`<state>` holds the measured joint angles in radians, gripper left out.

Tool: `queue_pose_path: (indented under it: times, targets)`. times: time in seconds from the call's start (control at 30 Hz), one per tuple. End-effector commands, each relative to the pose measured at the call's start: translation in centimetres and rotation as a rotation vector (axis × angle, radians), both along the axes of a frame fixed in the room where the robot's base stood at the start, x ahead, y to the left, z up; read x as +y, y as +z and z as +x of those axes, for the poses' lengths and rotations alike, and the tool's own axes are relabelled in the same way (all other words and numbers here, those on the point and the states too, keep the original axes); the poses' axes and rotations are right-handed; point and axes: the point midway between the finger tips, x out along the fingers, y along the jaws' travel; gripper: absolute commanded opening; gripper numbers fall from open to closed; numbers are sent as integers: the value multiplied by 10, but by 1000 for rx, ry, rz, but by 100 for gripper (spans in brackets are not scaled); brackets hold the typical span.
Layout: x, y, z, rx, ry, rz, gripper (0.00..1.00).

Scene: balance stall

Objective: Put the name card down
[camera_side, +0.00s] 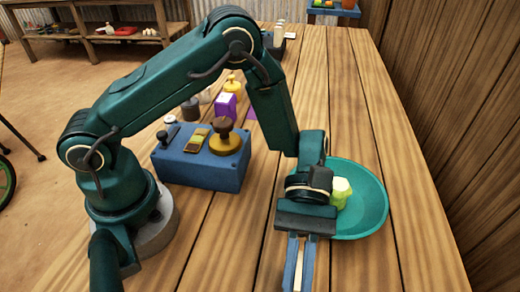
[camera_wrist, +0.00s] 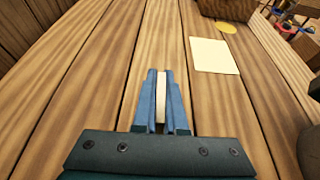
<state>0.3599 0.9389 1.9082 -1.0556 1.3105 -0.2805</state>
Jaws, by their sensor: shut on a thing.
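My gripper (camera_side: 298,272) points down toward the front of the wooden table in the side view. It is shut on a thin cream piece, the name card (camera_wrist: 161,103), which shows edge-on between the two blue fingers. In the wrist view, my gripper (camera_wrist: 160,76) is seen from behind, over bare planks. The lower end of the card is cut off in the side view, so I cannot tell whether it touches the table.
A teal dish (camera_side: 376,205) with a yellow-green lump (camera_side: 341,190) is beside my wrist. In the wrist view, a pale sheet (camera_wrist: 213,56) and yellow disc (camera_wrist: 226,27) lie beyond. Planks around the fingers are clear.

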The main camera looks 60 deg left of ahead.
Motion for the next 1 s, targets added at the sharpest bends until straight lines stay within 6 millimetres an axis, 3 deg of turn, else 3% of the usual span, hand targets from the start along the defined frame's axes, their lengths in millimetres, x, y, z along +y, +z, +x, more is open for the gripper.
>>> queue_pose_path:
  times: [0.37,0.4,0.47,0.83,1.0]
  targets:
    - [0,-4,0,0,0,-1,0]
    - [0,-4,0,-1,0,-1,21]
    - [0,-4,0,-1,0,-1,39]
    - [0,-1,0,-1,-1,-1,39]
    - [14,7,16,-5,6,-3,39]
